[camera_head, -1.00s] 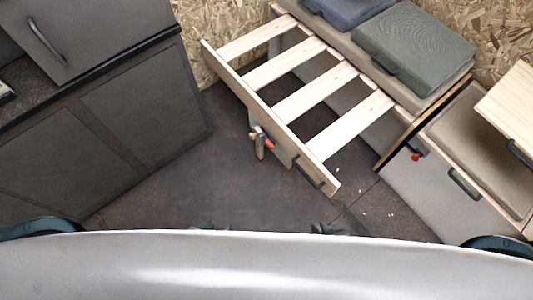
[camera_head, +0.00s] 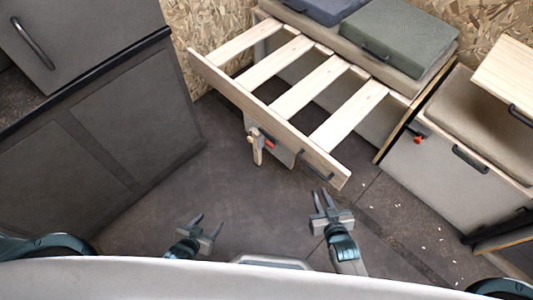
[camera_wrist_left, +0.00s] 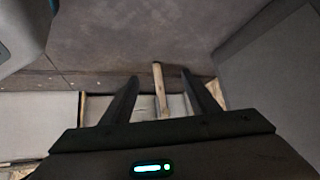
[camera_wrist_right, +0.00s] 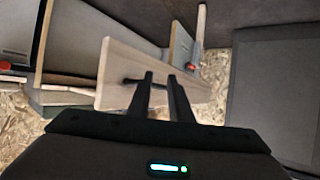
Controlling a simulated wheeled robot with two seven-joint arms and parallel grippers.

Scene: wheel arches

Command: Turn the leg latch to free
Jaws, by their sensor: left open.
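The leg latch, a red-tipped part (camera_head: 268,144), sits on the front rail of the slatted wooden frame (camera_head: 240,95), beside a short wooden leg (camera_head: 256,152). Its red part also shows in the right wrist view (camera_wrist_right: 192,67). My left gripper (camera_head: 207,223) is open and empty, in front of and below the leg. In the left wrist view the leg (camera_wrist_left: 160,88) appears between its fingers, farther off. My right gripper (camera_head: 321,194) is partly open and empty, near the frame's right front corner and its dark handle (camera_head: 314,168). I cannot tell the latch's exact angle.
A dark cabinet (camera_head: 125,130) stands at the left. A drawer unit (camera_head: 440,180) with another red knob (camera_head: 418,140) is at the right. The floor (camera_head: 260,215) between is clear.

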